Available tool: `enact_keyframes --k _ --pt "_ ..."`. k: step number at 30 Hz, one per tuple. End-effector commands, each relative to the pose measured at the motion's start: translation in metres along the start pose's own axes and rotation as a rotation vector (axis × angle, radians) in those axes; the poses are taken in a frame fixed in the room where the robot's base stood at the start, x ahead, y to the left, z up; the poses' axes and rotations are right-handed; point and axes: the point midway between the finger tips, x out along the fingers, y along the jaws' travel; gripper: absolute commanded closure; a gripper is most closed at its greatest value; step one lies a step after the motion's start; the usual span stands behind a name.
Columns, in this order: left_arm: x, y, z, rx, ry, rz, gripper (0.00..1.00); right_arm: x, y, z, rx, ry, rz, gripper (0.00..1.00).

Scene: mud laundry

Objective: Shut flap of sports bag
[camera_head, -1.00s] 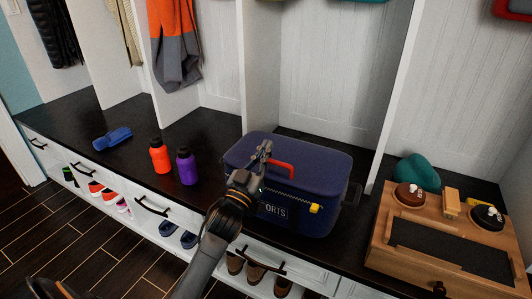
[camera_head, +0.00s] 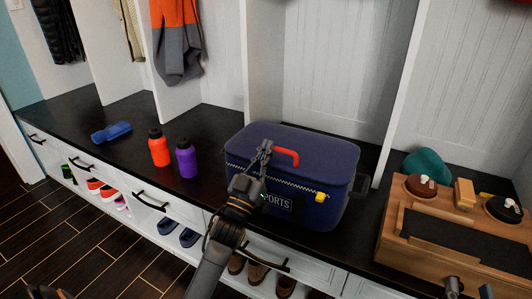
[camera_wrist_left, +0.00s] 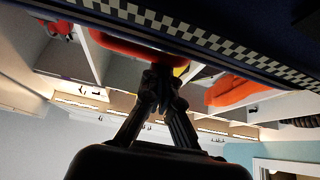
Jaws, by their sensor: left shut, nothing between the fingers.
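The sports bag (camera_head: 330,205) is dark blue and stands on the bench, with a label on its front. Its flap (camera_head: 325,145) lies over the top, with a red handle (camera_head: 287,156) and a checkered edge. I cannot tell whether its front edge is fully down. My left gripper (camera_head: 265,147) is shut and empty, at the front left of the flap beside the handle. In the left wrist view, its fingers (camera_wrist_left: 160,75) stand just below the red handle (camera_wrist_left: 125,45) and checkered trim (camera_wrist_left: 190,38). My right gripper (camera_head: 470,290) shows only fingertips, apart, at the lower right.
A wooden box (camera_head: 430,258) with a dark top stands right of the bag, a teal item (camera_head: 427,165) behind it. Orange (camera_head: 159,150) and purple (camera_head: 186,160) bottles stand to the left. A blue item (camera_head: 112,133) lies farther left. Dividers rise behind the bench; shoes sit below.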

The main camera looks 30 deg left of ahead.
Motion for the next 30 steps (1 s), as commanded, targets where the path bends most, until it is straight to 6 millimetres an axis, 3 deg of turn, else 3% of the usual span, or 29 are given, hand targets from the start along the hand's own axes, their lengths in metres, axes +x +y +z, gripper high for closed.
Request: enact_keyframes --k 6,11,27,30 --pt "-0.003 0.0 0.003 0.0 0.015 -0.001 1.0 0.0 -0.003 -0.024 0.004 0.139 -0.007 0.6" --pt "-0.003 0.0 0.003 0.0 0.019 -0.001 1.0 -0.001 -0.004 -0.031 0.006 0.179 -0.009 0.6" --pt "-0.003 0.0 0.002 0.001 0.019 -0.001 1.0 -0.001 -0.004 -0.032 0.005 0.177 -0.009 0.6" --pt "0.0 0.0 0.0 0.001 0.019 0.0 1.0 0.0 -0.003 -0.023 0.004 0.121 -0.006 0.6"
